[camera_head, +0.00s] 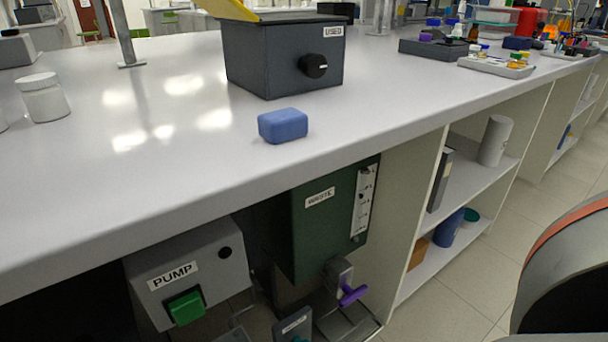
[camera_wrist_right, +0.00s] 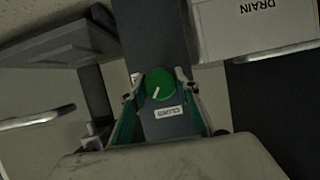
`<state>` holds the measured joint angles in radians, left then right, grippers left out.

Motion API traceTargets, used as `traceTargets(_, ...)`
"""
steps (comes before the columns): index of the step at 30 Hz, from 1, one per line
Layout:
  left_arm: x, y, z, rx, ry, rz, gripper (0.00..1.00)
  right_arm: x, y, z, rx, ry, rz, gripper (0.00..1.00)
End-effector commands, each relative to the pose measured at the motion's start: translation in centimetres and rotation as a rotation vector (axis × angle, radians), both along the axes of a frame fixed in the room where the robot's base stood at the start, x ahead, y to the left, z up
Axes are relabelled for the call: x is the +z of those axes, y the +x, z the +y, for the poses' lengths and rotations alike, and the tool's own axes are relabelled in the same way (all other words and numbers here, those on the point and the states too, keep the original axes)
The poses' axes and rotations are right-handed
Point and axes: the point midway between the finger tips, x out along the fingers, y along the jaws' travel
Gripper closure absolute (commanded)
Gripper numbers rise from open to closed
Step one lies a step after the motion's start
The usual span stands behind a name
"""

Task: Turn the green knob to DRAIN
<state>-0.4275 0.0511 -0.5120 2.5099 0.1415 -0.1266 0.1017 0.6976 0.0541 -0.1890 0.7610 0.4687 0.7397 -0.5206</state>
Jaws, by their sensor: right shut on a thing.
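The green knob (camera_wrist_right: 161,82) sits on a dark grey panel in the right wrist view. Its white pointer mark points down and slightly left in that picture, towards the side with a small upside-down label that seems to read CLOSED (camera_wrist_right: 169,112). My right gripper (camera_wrist_right: 158,86) has a finger on either side of the knob and is shut on it. A DRAIN label (camera_wrist_right: 264,7) shows upside down on a pale box at the upper right. In the head view I cannot make out the green knob or either gripper.
Under the bench (camera_head: 180,100) are a PUMP box (camera_head: 215,258) with a green square button (camera_head: 186,307), a green WASTE container (camera_head: 310,235) and a purple lever (camera_head: 352,296). A blue block (camera_head: 283,126) lies near the bench edge, before a USED box (camera_head: 275,60).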

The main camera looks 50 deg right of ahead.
Motion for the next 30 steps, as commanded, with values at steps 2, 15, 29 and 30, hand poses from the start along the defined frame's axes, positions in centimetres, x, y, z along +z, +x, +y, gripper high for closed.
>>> traceTargets(2, -0.08, -0.03, 0.06, -0.001, 0.002, 0.001, 1.00, -0.03, -0.04, -0.03, 0.000, 0.003, -0.001, 0.91)
traceTargets(15, -0.28, -0.36, -0.51, 0.024, -0.062, 0.023, 1.00, -0.23, -0.21, -0.12, 0.004, 0.192, -0.043, 0.91)
traceTargets(29, 0.19, -0.19, -0.90, 0.050, -0.112, 0.027, 1.00, -0.10, 0.01, -0.20, 0.004, 0.608, -0.144, 0.91)
traceTargets(30, 0.18, -0.19, -0.89, 0.049, -0.111, 0.027, 1.00, -0.12, -0.01, -0.19, 0.003, 0.638, -0.152, 0.91)
